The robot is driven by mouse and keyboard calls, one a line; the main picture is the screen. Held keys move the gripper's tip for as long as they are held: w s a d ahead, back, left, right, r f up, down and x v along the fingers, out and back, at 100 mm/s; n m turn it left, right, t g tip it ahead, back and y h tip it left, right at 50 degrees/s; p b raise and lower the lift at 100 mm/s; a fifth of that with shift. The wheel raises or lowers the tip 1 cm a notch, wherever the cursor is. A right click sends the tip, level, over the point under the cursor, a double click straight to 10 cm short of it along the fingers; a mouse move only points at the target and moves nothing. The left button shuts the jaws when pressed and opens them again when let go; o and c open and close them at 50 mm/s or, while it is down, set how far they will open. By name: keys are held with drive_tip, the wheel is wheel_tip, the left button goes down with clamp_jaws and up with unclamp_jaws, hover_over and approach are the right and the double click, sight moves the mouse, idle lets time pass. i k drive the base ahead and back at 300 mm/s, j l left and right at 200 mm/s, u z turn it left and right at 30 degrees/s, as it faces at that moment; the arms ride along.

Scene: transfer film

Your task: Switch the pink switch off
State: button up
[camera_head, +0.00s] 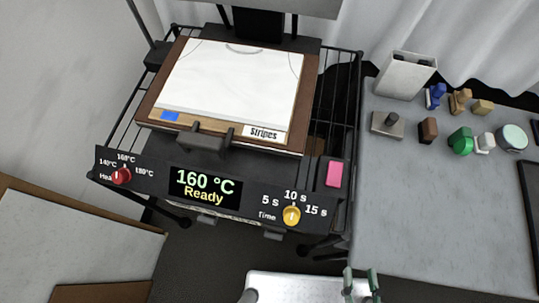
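The pink switch (334,174) is a rectangular rocker in a dark housing at the right front of the heat press. Whether it is pressed to one side cannot be told at this size. The press's display (204,187) is lit and reads "160 °C Ready". My gripper (361,281) shows at the bottom edge, below and slightly right of the switch and well apart from it. Its two greenish fingers are spread with a gap between them, and nothing shows between them.
A red heat knob (121,176) and a yellow time knob (291,215) sit on the front panel. A white sheet (232,83) labelled "Stripes" lies on the press. The grey table (440,220) at right holds several stamps and a white container (405,75).

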sight(334, 174)
drive_tip(key=k+l+u, duration=0.4)
drive_tip(key=l, duration=0.45)
drive_tip(key=k+l+u, duration=0.45)
drive_tip(key=l, duration=0.3)
drive_tip(key=k+l+u, duration=0.4)
drive_tip(key=k+l, duration=0.15)
drive_tip(key=k, duration=0.05)
